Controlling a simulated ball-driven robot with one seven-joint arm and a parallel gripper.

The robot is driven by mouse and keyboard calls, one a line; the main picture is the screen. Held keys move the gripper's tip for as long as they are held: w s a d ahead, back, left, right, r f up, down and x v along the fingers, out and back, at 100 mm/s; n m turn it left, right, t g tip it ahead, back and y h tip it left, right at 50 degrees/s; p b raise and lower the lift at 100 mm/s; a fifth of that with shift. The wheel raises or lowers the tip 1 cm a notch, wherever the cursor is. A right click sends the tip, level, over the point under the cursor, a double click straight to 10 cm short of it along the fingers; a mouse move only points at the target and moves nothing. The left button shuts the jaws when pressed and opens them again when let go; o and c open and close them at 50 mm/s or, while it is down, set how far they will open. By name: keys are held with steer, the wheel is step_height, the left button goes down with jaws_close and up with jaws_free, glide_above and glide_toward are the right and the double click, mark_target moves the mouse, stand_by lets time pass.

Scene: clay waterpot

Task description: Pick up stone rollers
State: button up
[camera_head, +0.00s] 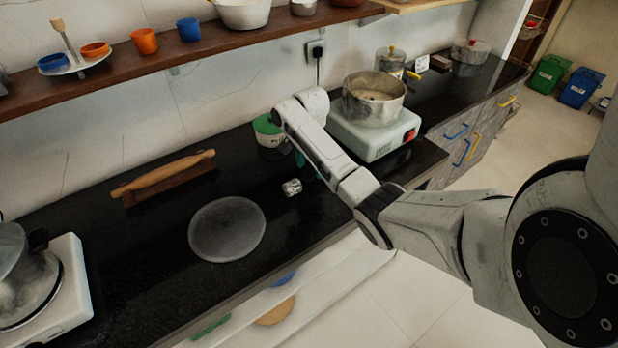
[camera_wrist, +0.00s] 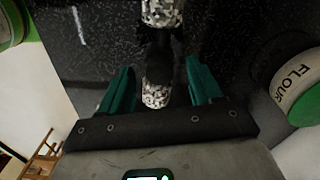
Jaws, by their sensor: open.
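The stone rollers show in the wrist view as a white-and-black speckled piece (camera_wrist: 162,12) at the top and another speckled piece (camera_wrist: 156,96) lower down, with a dark part between them. I cannot tell whether they are joined. One speckled piece (camera_head: 292,187) lies on the black counter in the head view. My gripper (camera_wrist: 157,75) is open, with a teal finger on each side of the lower piece and visible gaps to both. In the head view my arm hides most of the gripper, just right of the roller.
A white flour jar with a green lid (camera_head: 268,130) stands close behind my gripper. A round grey slab (camera_head: 227,229) and a rolling pin (camera_head: 165,175) lie left on the counter (camera_head: 120,250). A pot (camera_head: 374,97) on a white appliance (camera_head: 372,138) stands right.

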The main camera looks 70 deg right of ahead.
mark_target(309, 183)
steer(key=f, duration=0.4)
steer(key=shift+w+a+f, duration=0.1)
steer(key=shift+a+f, duration=0.15)
steer(key=shift+f, duration=0.15)
steer(key=shift+c, duration=0.4)
jaws_close()
steer(key=shift+r, duration=0.1)
